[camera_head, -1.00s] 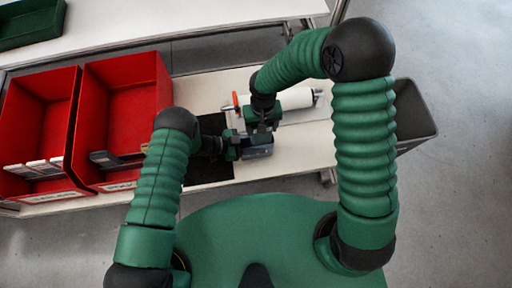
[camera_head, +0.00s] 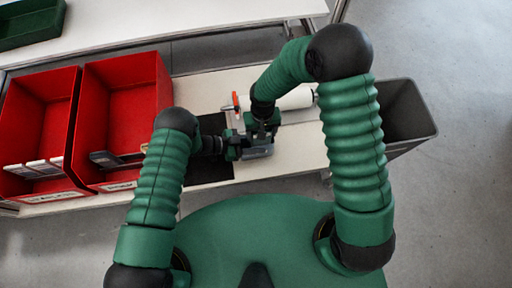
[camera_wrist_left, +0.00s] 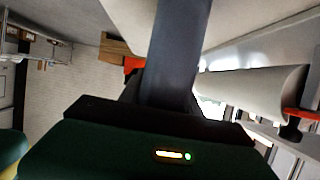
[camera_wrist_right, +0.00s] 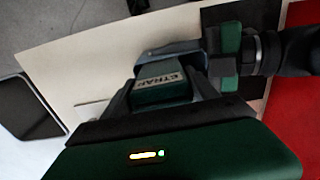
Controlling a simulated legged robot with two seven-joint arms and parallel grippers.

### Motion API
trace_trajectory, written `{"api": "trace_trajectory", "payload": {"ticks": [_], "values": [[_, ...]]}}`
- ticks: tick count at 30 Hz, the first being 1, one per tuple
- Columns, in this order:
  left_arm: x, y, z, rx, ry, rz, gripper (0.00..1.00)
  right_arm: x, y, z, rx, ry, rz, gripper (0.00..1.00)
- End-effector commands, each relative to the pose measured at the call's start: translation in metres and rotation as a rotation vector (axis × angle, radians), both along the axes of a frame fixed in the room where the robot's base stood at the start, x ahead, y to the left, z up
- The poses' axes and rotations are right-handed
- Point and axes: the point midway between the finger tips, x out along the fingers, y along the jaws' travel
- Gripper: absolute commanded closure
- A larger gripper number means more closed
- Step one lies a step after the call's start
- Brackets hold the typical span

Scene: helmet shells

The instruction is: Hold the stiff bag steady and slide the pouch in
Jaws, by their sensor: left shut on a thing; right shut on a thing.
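The stiff bag (camera_head: 260,151) is grey-blue and sits low over the bench. My left gripper (camera_head: 234,147) is shut on its left side. In the left wrist view the bag is a dark grey slab (camera_wrist_left: 180,50) rising from the jaws. My right gripper (camera_head: 264,124) is above the bag, pointing down. In the right wrist view it is shut on the pouch (camera_wrist_right: 163,88), which is dark green with a pale lettered label. The pouch's far end is against the grey-blue bag (camera_wrist_right: 172,52); I cannot tell how deep it sits inside.
Two red bins (camera_head: 125,105) stand on the left of the bench (camera_head: 305,150). A black mat (camera_head: 207,172) lies beside them. A white roll (camera_head: 297,98) with an orange end piece lies behind my grippers. A grey bin (camera_head: 405,115) stands off the bench's right end.

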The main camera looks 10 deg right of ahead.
Motion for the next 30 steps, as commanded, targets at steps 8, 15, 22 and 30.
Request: {"api": "trace_trajectory", "payload": {"ticks": [8,15,22,30], "values": [[0.000,0.000,0.000,0.000,0.000,0.000,1.00,0.000,0.000,-0.011,0.000,0.001,0.000,0.74],[0.000,0.000,0.000,0.000,0.000,0.000,1.00,0.000,0.000,-0.021,0.000,0.000,0.000,0.74],[0.000,0.000,0.000,0.000,0.000,0.000,1.00,0.000,0.000,-0.030,0.000,0.000,0.001,0.74],[0.000,0.000,0.000,0.000,0.000,0.000,1.00,0.000,0.000,-0.035,0.000,-0.001,0.000,0.74]]}}
